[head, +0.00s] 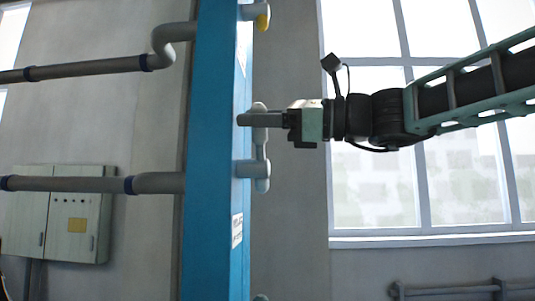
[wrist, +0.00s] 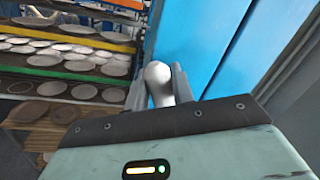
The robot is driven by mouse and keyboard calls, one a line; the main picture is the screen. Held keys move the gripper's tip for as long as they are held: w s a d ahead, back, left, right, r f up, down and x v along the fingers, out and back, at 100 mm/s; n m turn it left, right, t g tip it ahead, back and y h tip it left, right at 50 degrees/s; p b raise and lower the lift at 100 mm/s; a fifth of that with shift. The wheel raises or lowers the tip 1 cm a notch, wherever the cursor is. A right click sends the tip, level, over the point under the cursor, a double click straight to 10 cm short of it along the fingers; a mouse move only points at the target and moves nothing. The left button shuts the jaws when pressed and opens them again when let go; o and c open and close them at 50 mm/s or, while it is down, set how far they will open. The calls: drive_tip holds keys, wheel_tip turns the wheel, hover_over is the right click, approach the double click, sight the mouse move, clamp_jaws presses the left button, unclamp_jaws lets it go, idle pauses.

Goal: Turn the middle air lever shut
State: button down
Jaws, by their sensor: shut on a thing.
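The middle air lever (head: 260,150) is a grey handle on the right side of the tall blue dryer cabinet (head: 211,150). In the head view it runs upright from the grey fitting at its lower end up to my gripper. My gripper (head: 258,119) reaches in level from the right and is shut on the lever's upper end. In the wrist view the lever's rounded pale end (wrist: 158,82) sits between the two grey fingers. The fingers hide part of the lever in both views.
Another fitting with a yellow part (head: 262,20) sits higher on the cabinet. Grey pipes (head: 85,184) run left from the cabinet. An electrical box (head: 75,212) hangs on the left wall. Racks of plates (wrist: 70,65) show left in the wrist view. A window is behind my arm.

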sight(256, 131)
drive_tip(key=s+f+n+b, duration=0.1)
drive_tip(key=n+b, duration=0.1)
drive_tip(key=b, duration=0.1)
drive_tip(key=s+f+n+b, duration=0.1)
drive_tip(key=n+b, duration=0.1)
drive_tip(key=b, duration=0.2)
drive_tip(key=shift+s+f+g+y, duration=0.15)
drive_tip(key=shift+f+g+y, duration=0.15)
drive_tip(key=shift+f, duration=0.1)
drive_tip(key=f+n+b, duration=0.1)
drive_tip(key=b, duration=0.2)
drive_tip(key=s+n+b, duration=0.1)
drive_tip(key=n+b, duration=0.1)
drive_tip(key=shift+s+f+g+b, duration=0.1)
drive_tip(key=shift+f+g+b, duration=0.2)
drive_tip(key=shift+f+b, duration=0.1)
drive_tip(key=f+n+b, duration=0.1)
drive_tip(key=n+b, duration=0.1)
drive_tip(key=b, duration=0.1)
drive_tip(key=f+n+g+b, duration=0.1)
drive_tip(key=n+b, duration=0.1)
drive_tip(key=b, duration=0.1)
drive_tip(key=s+f+n+b, duration=0.1)
drive_tip(key=n+b, duration=0.2)
drive_tip(key=shift+a+f+y, duration=0.1)
drive_tip(key=shift+f+y, duration=0.05)
drive_tip(key=shift+y, duration=0.15)
drive_tip(key=c, duration=1.2)
unclamp_jaws()
